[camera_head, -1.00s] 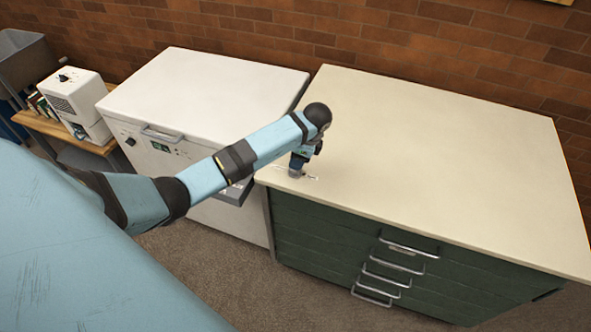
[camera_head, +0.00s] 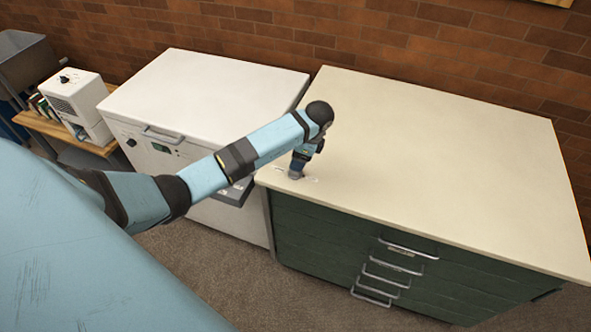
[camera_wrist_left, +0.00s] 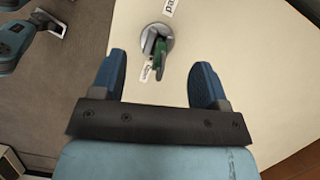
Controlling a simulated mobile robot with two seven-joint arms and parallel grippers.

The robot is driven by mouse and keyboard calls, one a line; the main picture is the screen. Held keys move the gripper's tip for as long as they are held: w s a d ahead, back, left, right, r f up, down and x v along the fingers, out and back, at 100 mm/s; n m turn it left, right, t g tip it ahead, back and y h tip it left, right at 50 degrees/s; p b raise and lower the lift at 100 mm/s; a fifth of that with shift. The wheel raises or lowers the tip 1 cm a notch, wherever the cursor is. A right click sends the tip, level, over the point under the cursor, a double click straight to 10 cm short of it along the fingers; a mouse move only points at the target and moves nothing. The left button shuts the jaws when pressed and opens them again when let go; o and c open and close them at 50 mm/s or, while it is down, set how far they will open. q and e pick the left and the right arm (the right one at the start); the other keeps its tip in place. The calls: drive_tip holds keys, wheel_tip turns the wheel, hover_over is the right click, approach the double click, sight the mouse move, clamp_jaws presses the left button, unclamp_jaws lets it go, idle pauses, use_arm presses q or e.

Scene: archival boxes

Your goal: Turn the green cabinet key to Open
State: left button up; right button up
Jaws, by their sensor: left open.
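The green key (camera_wrist_left: 159,56) sits in a round grey lock plate (camera_wrist_left: 151,36) on the cream cabinet top, seen in the left wrist view. A small white "Open" label (camera_wrist_left: 147,71) lies beside the key. A second white label (camera_wrist_left: 169,7) is partly cut off at the top edge. My left gripper (camera_wrist_left: 160,60) is open, with one blue finger on each side of the key and gaps to it. In the head view my left gripper (camera_head: 297,172) points down at the cabinet's near left corner and hides the key. My right gripper is not in view.
The cabinet top (camera_head: 440,150) is otherwise clear. Its green drawers (camera_head: 330,235) have metal handles. A white chest unit (camera_head: 205,80) stands close on the left. A white device (camera_head: 78,105) stands on a wooden table farther left. A brick wall (camera_head: 400,35) is behind.

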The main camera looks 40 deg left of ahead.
use_arm(q)
drive_tip(key=shift+p+v, duration=0.45)
drive_tip(key=shift+v, duration=0.6)
drive_tip(key=shift+p+v, duration=0.3)
drive_tip(key=shift+v, duration=2.45)
